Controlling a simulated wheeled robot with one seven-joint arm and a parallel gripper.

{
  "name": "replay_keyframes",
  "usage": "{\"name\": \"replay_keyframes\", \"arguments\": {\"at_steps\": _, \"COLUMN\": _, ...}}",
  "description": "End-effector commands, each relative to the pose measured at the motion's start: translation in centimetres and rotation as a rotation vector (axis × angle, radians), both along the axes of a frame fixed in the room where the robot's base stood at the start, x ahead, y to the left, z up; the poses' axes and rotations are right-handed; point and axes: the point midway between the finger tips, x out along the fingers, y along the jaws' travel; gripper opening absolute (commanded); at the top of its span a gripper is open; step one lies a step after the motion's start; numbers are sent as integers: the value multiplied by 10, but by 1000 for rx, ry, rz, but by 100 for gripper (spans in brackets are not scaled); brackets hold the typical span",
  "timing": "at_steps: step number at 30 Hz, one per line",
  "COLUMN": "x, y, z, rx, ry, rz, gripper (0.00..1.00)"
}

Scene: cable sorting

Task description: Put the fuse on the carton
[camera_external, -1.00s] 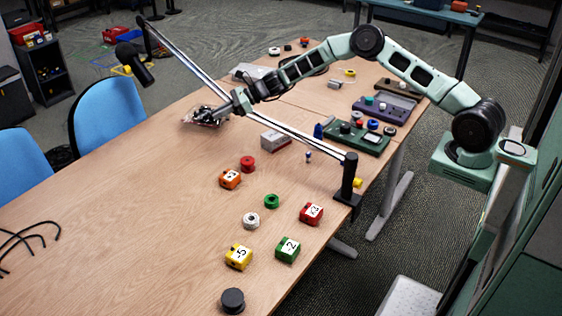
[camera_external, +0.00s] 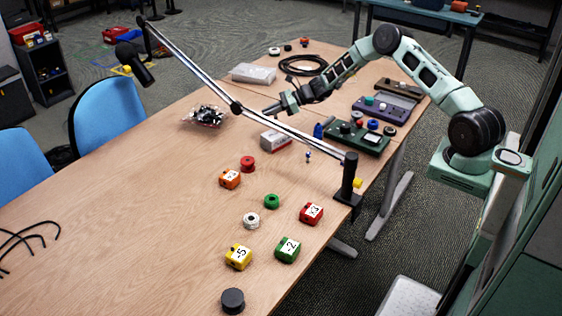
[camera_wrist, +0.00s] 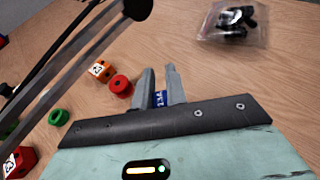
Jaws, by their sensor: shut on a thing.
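My gripper (camera_external: 268,110) is in the air above the middle of the table, behind the lamp's metal arm in the outside view. In the wrist view its two fingers (camera_wrist: 160,88) are shut on a small blue thing with white marks, which I take to be the fuse (camera_wrist: 160,98). Most of the fuse is hidden by the fingers and the gripper body. The small white-grey box that looks like the carton (camera_external: 276,141) lies on the table, just nearer the camera than my gripper. The carton does not show in the wrist view.
The lamp's metal arm (camera_external: 196,74) slants across the workspace close to my gripper. A clear bag of black parts (camera_external: 205,117) lies left. A red ring (camera_external: 248,163) and orange block (camera_external: 230,179) are near the carton. A green tray (camera_external: 356,138) stands right.

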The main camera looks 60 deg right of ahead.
Motion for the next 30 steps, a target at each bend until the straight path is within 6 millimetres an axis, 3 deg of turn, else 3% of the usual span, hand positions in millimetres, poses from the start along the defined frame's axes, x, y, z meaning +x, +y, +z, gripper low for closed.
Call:
{"name": "replay_keyframes", "arguments": {"at_steps": 15, "x": 0, "y": 1, "z": -60, "rx": 0, "ry": 1, "rz": 1, "gripper": 0}}
{"name": "replay_keyframes", "arguments": {"at_steps": 26, "x": 0, "y": 0, "z": -67, "rx": -1, "ry": -1, "rz": 0, "gripper": 0}}
{"name": "replay_keyframes", "arguments": {"at_steps": 27, "x": 0, "y": 1, "z": -67, "rx": -1, "ry": -1, "rz": 0, "gripper": 16}}
{"name": "replay_keyframes", "arguments": {"at_steps": 29, "x": 0, "y": 1, "z": -66, "rx": -1, "ry": -1, "rz": 0, "gripper": 33}}
{"name": "replay_keyframes", "arguments": {"at_steps": 30, "x": 0, "y": 1, "z": -66, "rx": -1, "ry": -1, "rz": 0, "gripper": 35}}
